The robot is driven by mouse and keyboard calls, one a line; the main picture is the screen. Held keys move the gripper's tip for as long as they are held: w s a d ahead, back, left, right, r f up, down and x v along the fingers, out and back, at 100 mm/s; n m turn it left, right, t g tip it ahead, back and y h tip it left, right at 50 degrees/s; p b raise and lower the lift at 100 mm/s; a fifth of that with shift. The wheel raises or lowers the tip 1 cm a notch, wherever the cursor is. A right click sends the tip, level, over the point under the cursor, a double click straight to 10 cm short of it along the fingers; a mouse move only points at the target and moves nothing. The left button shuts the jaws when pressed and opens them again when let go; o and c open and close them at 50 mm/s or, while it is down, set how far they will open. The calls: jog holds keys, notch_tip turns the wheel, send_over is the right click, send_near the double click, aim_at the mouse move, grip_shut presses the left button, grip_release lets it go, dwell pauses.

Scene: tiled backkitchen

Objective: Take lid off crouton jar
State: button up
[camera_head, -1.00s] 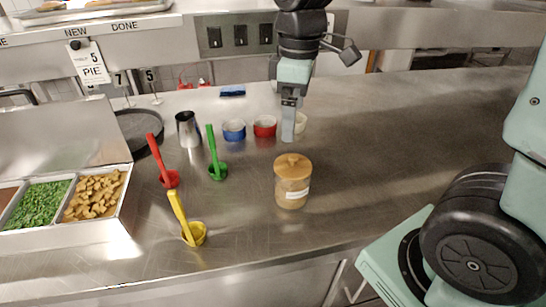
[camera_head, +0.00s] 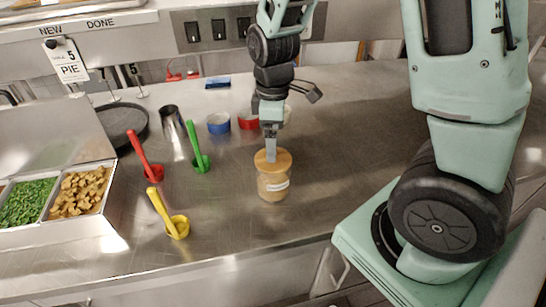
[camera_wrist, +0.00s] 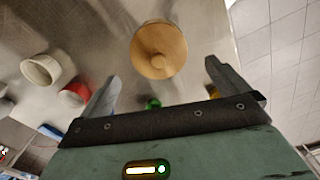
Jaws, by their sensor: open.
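The crouton jar (camera_head: 272,188) is a clear jar with a pale label, standing upright on the steel counter. Its round wooden lid (camera_head: 284,158) with a small knob is seated on top. In the wrist view the lid (camera_wrist: 158,50) shows from above, just beyond my fingertips and centred between them. My gripper (camera_head: 272,158) is over the jar in the head view, hiding part of the lid and its knob. In the wrist view my gripper (camera_wrist: 162,70) is open with nothing between its fingers.
Red (camera_head: 153,173), green (camera_head: 201,163) and yellow (camera_head: 179,228) scoops stand left of the jar. Blue (camera_head: 218,124) and red (camera_head: 248,122) bowls and a metal cup (camera_head: 171,122) are behind. A food bin (camera_head: 78,192) is at far left. The counter right of the jar is clear.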

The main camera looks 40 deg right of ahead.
jog(key=shift+w+f+p, duration=0.1)
jog(key=shift+f+p, duration=0.65)
jog(key=shift+f, duration=2.1)
jog(key=c, duration=0.8)
